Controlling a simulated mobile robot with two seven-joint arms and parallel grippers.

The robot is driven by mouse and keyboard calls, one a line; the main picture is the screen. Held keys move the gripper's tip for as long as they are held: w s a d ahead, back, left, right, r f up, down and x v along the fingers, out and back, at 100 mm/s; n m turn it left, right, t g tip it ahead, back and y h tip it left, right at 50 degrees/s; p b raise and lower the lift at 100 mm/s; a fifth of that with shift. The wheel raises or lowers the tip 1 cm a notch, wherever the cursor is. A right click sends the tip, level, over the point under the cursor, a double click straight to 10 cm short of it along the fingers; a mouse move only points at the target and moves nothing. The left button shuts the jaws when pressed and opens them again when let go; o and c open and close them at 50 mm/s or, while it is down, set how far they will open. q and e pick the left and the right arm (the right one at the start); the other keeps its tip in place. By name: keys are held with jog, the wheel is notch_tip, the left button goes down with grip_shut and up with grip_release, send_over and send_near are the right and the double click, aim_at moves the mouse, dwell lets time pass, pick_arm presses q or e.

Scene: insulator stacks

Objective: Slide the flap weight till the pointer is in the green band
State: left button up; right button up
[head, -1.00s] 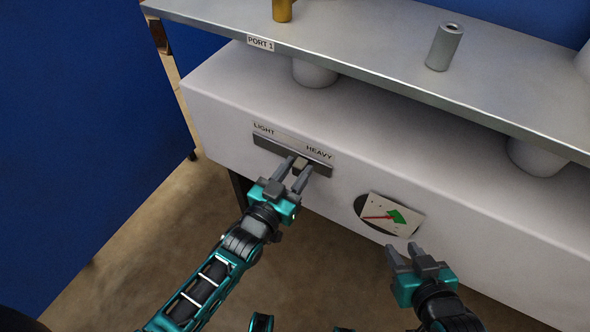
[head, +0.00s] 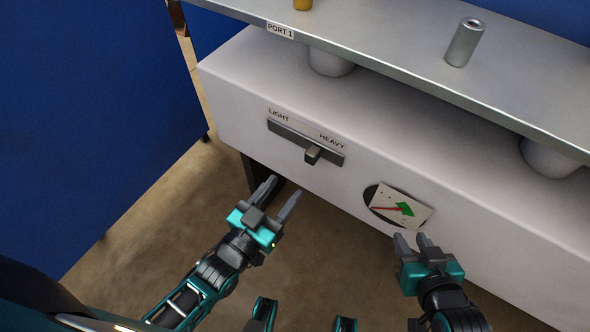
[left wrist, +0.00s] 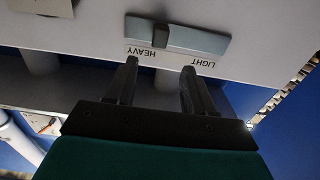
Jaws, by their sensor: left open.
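The flap weight is a small dark block (head: 313,154) on a grey slide bar (head: 287,136), right of the bar's middle, towards HEAVY. It also shows in the left wrist view (left wrist: 160,35). The dial (head: 410,217) is a pale plate over a dark round opening, with a red pointer (head: 384,208) and a green band (head: 405,209). The pointer's red line reaches the left edge of the green; I cannot tell whether its tip is inside. My left gripper (head: 283,188) is open and empty, below and apart from the block. My right gripper (head: 411,239) looks open and empty below the dial.
A metal shelf (head: 380,62) runs above the white housing (head: 240,95), with a PORT 1 label (head: 280,31). A grey cylinder (head: 465,42) and a brass-coloured piece (head: 303,4) stand on it. A blue panel (head: 90,120) is at the left. Floor shows below the housing.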

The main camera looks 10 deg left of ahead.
pick_arm(q)
jog(key=shift+v, duration=1.4)
pick_arm(e)
jog(key=shift+s+d+f, duration=0.15)
jog(key=shift+s+f, duration=0.1)
jog(key=shift+r, duration=0.1)
pick_arm(q)
jog(key=s+a+n+g+y+p, duration=0.1)
jog(key=s+a+g+y+p, duration=0.1)
jog(key=a+g+y+p, duration=0.2)
jog(key=shift+a+r+g+p, duration=0.25)
jog(key=shift+a+g+p, duration=0.05)
jog(key=shift+a+g, duration=0.7)
pick_arm(e)
jog(key=r, duration=0.1)
jog(key=d+r, duration=0.1)
jog(key=r, duration=0.1)
jog(key=shift+s+d, duration=0.15)
